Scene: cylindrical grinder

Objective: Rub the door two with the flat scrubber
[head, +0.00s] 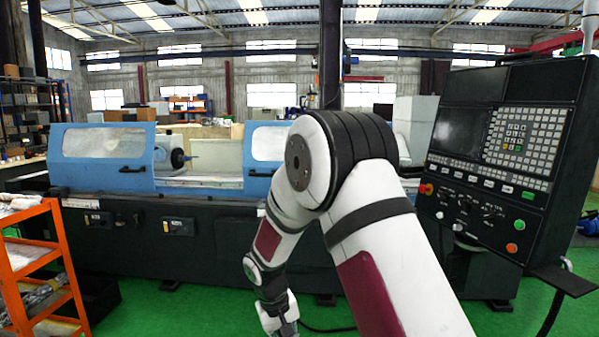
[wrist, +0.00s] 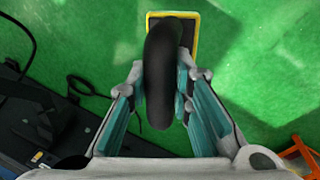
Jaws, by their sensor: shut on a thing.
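The cylindrical grinder has two blue doors with windows: a left one (head: 105,158) and a right one (head: 260,158), partly hidden by my arm. No label shows which is door two. An open gap between them shows the spindle (head: 180,158). My gripper (wrist: 165,90) is shut on the black, rounded handle of the flat scrubber (wrist: 160,60). The scrubber's dark plate with a yellow rim shows beyond the handle. In the head view my gripper (head: 280,322) hangs low in front of the grinder's dark base, and the scrubber cannot be made out there.
The control panel (head: 500,150) stands at the right, with a small shelf (head: 565,280) below it. An orange rack (head: 60,265) stands at the left front. A black cable (wrist: 85,85) lies on the green floor (wrist: 255,65). The floor under the scrubber is clear.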

